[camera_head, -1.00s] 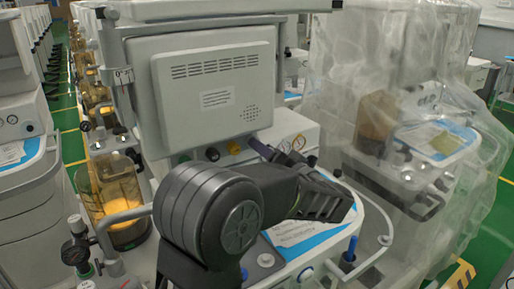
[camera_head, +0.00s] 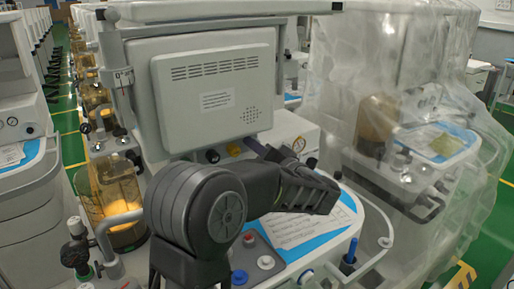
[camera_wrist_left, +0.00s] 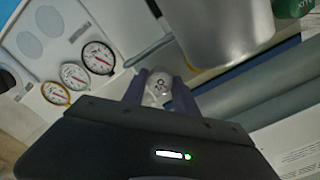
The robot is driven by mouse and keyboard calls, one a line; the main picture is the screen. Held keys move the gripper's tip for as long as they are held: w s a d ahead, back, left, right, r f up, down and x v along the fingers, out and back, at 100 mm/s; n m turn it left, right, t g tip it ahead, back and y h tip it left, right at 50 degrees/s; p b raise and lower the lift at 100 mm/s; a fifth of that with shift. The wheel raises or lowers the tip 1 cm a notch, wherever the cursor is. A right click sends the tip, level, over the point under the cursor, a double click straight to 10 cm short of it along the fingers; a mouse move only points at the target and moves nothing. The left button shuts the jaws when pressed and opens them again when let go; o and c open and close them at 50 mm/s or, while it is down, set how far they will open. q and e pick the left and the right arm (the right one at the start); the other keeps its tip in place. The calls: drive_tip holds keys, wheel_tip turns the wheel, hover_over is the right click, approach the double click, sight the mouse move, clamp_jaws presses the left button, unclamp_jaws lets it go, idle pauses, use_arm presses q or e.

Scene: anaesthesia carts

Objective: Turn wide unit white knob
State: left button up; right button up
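The white knob (camera_wrist_left: 159,86) shows in the left wrist view as a small pale round cap with a dark mark. It sits between the two bluish-purple fingers of my left gripper (camera_wrist_left: 161,90), which are close together with the knob filling the gap. In the head view my left gripper (camera_head: 266,151) reaches under the grey monitor to the front panel of the wide unit (camera_head: 292,132). My own black wrist hides the knob there. My right gripper is not in view.
The grey monitor (camera_head: 213,92) stands just above my gripper. Several round gauges (camera_wrist_left: 98,58) lie left of the knob in the wrist view, and a grey cylinder (camera_wrist_left: 222,30) is close on the right. A plastic-covered machine (camera_head: 400,110) stands at right.

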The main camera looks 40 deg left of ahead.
use_arm(q)
clamp_jaws()
drive_tip(key=shift+n, duration=0.4)
drive_tip(key=shift+n+p, duration=0.55)
drive_tip(key=shift+n, duration=2.55)
drive_tip(key=shift+o, duration=2.4)
unclamp_jaws()
